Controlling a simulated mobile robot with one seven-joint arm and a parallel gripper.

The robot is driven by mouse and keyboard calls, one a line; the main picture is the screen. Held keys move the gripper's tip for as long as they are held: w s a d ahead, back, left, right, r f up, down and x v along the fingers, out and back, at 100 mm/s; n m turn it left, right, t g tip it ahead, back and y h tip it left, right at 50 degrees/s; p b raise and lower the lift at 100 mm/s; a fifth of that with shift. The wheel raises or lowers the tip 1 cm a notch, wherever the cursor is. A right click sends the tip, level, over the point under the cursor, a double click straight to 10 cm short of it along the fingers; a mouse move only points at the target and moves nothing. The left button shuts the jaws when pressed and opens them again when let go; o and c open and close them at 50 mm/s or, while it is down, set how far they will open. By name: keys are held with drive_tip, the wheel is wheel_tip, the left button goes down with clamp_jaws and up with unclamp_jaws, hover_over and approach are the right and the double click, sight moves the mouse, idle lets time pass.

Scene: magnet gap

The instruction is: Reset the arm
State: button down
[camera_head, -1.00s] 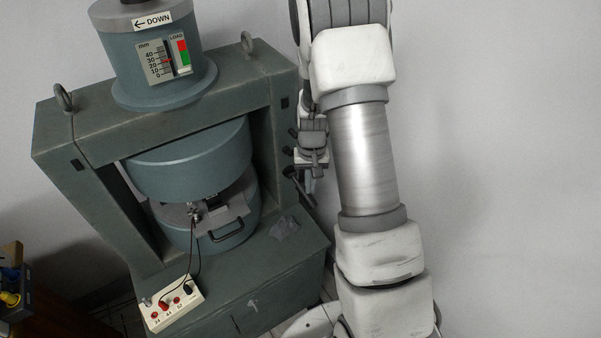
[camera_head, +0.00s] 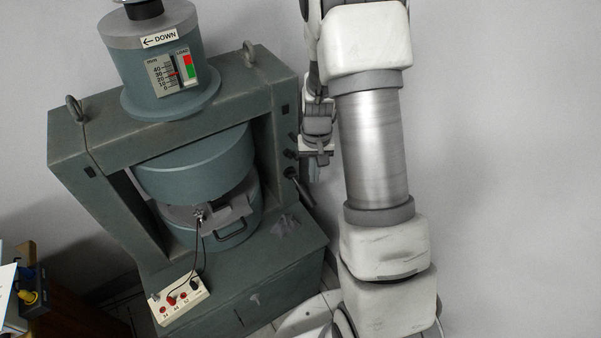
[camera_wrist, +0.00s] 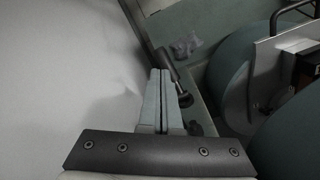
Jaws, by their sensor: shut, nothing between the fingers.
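My arm (camera_head: 378,155) stands upright to the right of the magnet press. My gripper (camera_wrist: 160,75) is shut and empty in the wrist view, its two fingers side by side. In the head view its end hangs beside the press's right post, partly hidden, with the fingertips hard to make out. The green-grey magnet press (camera_head: 98,172) has an upper round block (camera_head: 195,168) above a lower round block (camera_head: 210,235), with a gap between. A dark lever (camera_head: 298,186) on its right side also shows close by the fingers in the wrist view (camera_wrist: 184,97).
A small white box (camera_head: 180,303) with red sockets and a black cable stands on the press base. A grey crumpled cloth (camera_head: 286,225) lies on the base. A plain wall (camera_head: 500,150) is at the right. A wooden bench (camera_head: 70,310) is at the lower left.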

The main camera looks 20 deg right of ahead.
idle(0.4)
drive_tip(key=s+a+r+n+t+p, duration=0.1)
drive_tip(key=s+a+r, duration=0.2)
drive_tip(key=r, duration=0.7)
drive_tip(key=s+a+r+n+t+p, duration=0.1)
drive_tip(key=s+a+r+t, duration=0.15)
drive_tip(key=r, duration=0.75)
drive_tip(key=s+a+r+n+t+p, duration=0.1)
drive_tip(key=s+a+r, duration=0.3)
drive_tip(key=s+r, duration=0.8)
drive_tip(key=shift+s+n+t+p, duration=0.4)
drive_tip(key=shift+s+t+p, duration=0.15)
drive_tip(key=shift+s+p, duration=0.35)
drive_tip(key=shift+s+a, duration=0.1)
